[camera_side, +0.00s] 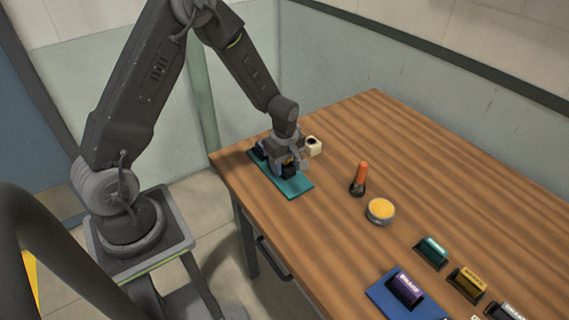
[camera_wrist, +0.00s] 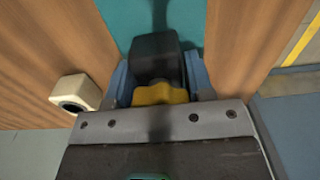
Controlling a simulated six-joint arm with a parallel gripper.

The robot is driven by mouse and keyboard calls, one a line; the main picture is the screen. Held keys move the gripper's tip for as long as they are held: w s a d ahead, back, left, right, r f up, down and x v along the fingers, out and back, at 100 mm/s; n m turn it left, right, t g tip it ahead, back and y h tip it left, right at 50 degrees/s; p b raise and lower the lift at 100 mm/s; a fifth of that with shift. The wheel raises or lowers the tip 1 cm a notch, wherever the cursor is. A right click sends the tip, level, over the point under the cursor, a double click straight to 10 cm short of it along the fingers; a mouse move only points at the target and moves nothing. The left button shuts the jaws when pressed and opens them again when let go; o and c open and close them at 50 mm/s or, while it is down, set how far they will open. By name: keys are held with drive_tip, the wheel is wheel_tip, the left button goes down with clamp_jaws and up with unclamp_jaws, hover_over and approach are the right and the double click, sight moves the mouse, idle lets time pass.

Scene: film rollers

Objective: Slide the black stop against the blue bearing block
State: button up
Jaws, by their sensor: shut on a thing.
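My gripper (camera_side: 290,162) points down over a teal base plate (camera_side: 299,187) near the table's far left edge. It is shut on the black stop (camera_side: 289,172), which sits at the plate. In the wrist view the black stop (camera_wrist: 155,47) lies between blue-grey pieces that look like my fingers (camera_wrist: 158,78), with a yellow part (camera_wrist: 160,94) just below it. The dark blue bearing block (camera_side: 259,149) shows behind my gripper at the plate's far end. My gripper hides the space between stop and block, so I cannot tell whether they touch.
A cream block (camera_side: 313,146) with a dark hole stands close beside my gripper. An orange-handled tool (camera_side: 360,178) and a round yellow-topped tin (camera_side: 380,210) stand to the right. A purple roller (camera_side: 405,288) on a blue mat (camera_side: 384,293) and several holders lie nearer the camera.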

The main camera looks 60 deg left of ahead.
drive_tip(key=shift+c, duration=0.8)
drive_tip(key=shift+a, duration=2.3)
drive_tip(key=o, duration=1.2)
wheel_tip(320, 180, up, 14)
drive_tip(key=shift+f, duration=0.1)
drive_tip(key=shift+d, duration=0.1)
